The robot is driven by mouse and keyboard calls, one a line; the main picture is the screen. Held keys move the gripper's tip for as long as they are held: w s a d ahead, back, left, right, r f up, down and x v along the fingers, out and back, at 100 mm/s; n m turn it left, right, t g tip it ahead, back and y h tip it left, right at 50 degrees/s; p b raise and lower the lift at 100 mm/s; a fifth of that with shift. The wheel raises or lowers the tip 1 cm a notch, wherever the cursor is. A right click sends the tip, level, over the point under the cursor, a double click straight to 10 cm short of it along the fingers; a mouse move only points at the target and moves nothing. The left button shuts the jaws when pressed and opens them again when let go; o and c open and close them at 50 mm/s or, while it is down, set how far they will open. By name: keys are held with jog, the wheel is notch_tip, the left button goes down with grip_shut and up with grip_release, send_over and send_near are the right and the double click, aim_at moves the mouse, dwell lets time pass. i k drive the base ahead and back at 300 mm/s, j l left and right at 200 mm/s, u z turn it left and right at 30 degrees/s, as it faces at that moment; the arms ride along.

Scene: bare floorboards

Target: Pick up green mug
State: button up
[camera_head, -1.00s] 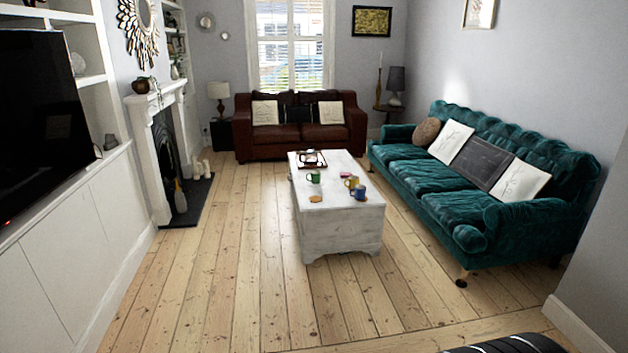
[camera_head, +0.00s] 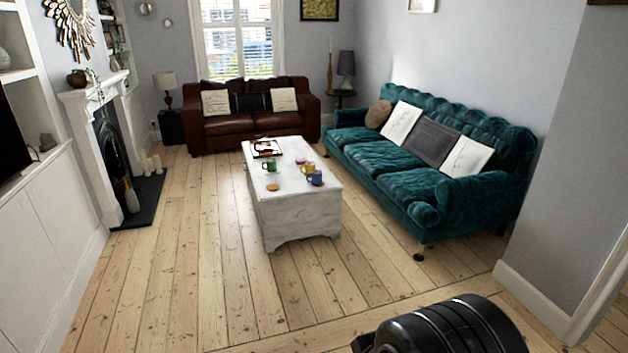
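The green mug (camera_head: 272,165) stands upright on the white, worn-looking coffee table (camera_head: 302,217) in the middle of the room. It is near the left side of the table top, in front of a dark tray. A yellow mug (camera_head: 308,168) and a blue mug (camera_head: 315,178) stand to its right on the same table. The mugs are small at this distance. A black rounded part of my own arm shows at the bottom right; my gripper's fingers are not in view.
A green velvet sofa (camera_head: 390,160) stands right of the table, and a brown leather sofa (camera_head: 250,124) behind it. A tray (camera_head: 266,149), an orange coaster (camera_head: 272,188) and a pink item (camera_head: 300,161) are on the table. The floorboards (camera_head: 180,270) in front and left are clear.

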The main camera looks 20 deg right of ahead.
aim_at(272, 164)
jog(key=i+u, duration=0.15)
jog(key=i, duration=3.6)
jog(key=i+z, duration=0.1)
jog(key=i, duration=0.55)
jog(key=i+j+z, duration=0.15)
jog(key=i, duration=0.5)
jog(key=i+j+z, duration=0.1)
jog(key=i, duration=0.55)
jog(key=i+j+z, duration=0.8)
jog(key=i+l, duration=0.1)
